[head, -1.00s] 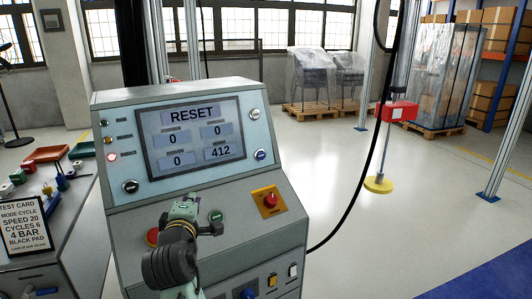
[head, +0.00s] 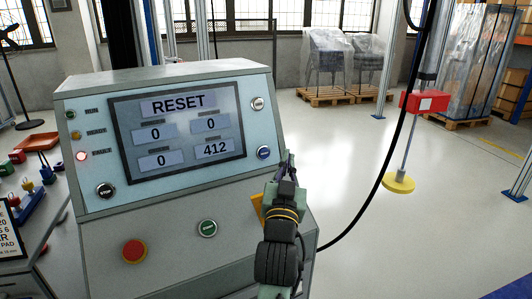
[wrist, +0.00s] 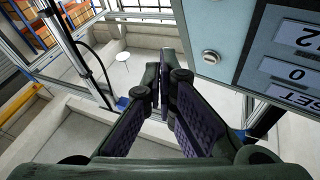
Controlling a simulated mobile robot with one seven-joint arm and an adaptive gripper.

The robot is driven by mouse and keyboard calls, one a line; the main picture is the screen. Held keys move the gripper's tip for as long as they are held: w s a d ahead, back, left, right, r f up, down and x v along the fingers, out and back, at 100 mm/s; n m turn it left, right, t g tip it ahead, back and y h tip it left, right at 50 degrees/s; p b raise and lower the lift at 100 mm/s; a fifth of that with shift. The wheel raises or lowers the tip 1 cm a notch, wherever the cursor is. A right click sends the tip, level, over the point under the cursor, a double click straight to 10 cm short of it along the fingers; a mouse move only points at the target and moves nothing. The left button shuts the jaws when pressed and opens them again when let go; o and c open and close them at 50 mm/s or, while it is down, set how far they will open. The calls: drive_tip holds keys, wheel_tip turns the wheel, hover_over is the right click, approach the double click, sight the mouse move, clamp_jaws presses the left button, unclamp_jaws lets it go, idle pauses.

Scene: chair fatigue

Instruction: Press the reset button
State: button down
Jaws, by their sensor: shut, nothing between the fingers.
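The control console (head: 70,130) has a lit screen (head: 185,140) reading RESET, with 0 in three fields and 412 in one. Right of the screen are a pale button (head: 257,103) and, below it, a blue button (head: 264,153). Their labels are too small to read. My gripper (head: 288,163) is shut and empty, just right of the blue button and apart from it in the picture. The shut fingers (wrist: 163,75) point toward open floor in the wrist view. There, a pale round button (wrist: 211,57) shows on the panel to their right.
A dark button (head: 106,190), a green button (head: 208,228) and a red button (head: 135,251) are on the console. My arm mostly hides a yellow plate. A black cable (head: 375,190) hangs right of the console. Floor to the right is largely clear.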

sight(268, 155)
drive_tip(key=shift+w+a+f+b, duration=0.4)
drive_tip(key=shift+w+a, duration=0.3)
drive_tip(key=shift+w, duration=0.55)
drive_tip(key=shift+w+a+f+b, duration=0.4)
drive_tip(key=shift+w+a, duration=0.35)
drive_tip(key=shift+w, duration=0.5)
drive_tip(key=shift+w+a+f+b, duration=0.25)
drive_tip(key=shift+w+a+b, duration=0.35)
drive_tip(key=shift+w, duration=0.65)
drive_tip(key=shift+a, duration=0.1)
drive_tip(key=shift+w+a+f, duration=0.1)
drive_tip(key=shift+w+a, duration=0.1)
drive_tip(key=shift+w, duration=0.15)
drive_tip(key=shift+w+a+f, duration=0.15)
drive_tip(key=shift+w+a, duration=0.05)
drive_tip(key=shift+w, duration=0.1)
drive_tip(key=shift+s+d+r, duration=0.2)
drive_tip(key=shift+s+d, duration=0.2)
drive_tip(key=shift+s, duration=0.3)
